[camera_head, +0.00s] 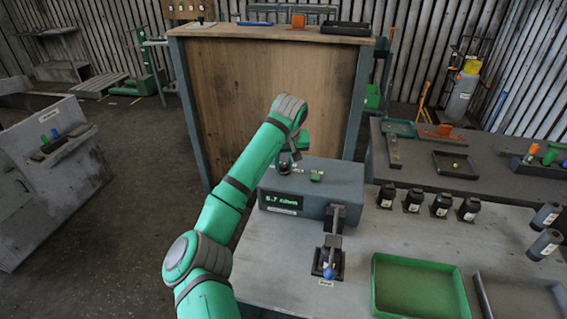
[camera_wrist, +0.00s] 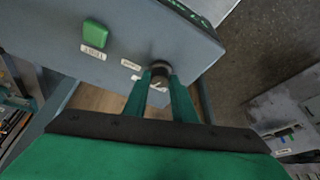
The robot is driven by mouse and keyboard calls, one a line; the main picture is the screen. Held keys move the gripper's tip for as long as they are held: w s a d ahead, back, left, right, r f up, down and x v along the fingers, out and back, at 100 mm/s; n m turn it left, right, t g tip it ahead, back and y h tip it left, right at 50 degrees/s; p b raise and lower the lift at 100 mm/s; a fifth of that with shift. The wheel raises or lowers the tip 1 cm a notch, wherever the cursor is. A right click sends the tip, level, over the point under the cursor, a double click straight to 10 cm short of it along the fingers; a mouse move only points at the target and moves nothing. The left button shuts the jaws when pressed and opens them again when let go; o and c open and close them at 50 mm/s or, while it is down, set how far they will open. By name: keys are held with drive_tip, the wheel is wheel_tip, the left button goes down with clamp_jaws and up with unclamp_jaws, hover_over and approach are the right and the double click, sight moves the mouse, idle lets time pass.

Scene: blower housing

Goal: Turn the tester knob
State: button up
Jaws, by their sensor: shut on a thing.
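The tester (camera_head: 340,183) is a grey box on the light workbench, with a dark display of green characters on its front. Its knob (camera_wrist: 160,67) is dark and round with a pale marker, and shows between my fingers in the wrist view. My gripper (camera_wrist: 158,82) is shut on the knob, one green finger on each side. In the head view my gripper (camera_head: 287,163) is at the top left of the tester, and the knob is hidden there or too small to tell. A green button (camera_wrist: 95,34) with a label sits on the same face; it also shows in the head view (camera_head: 316,176).
A black fixture with a blue-tipped part (camera_head: 329,270) stands in front of the tester. A green tray (camera_head: 376,285) and several dark bottles (camera_head: 413,199) are to the right. A tall wooden bench (camera_head: 270,90) stands behind. A grey console (camera_head: 50,190) is at left.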

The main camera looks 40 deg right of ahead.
drive_tip(key=m+h, duration=0.1)
drive_tip(key=m, duration=0.3)
drive_tip(key=shift+w+a+g, duration=0.1)
drive_tip(key=shift+g, duration=0.3)
drive_tip(key=m, duration=0.2)
drive_tip(key=m+g+h, duration=0.1)
drive_tip(key=m, duration=0.1)
drive_tip(key=shift+w+a+m+g, duration=0.1)
drive_tip(key=shift+w+m+g, duration=0.05)
drive_tip(key=shift+m+g, duration=0.15)
drive_tip(key=o, duration=1)
drive_tip(key=shift+r, duration=0.15)
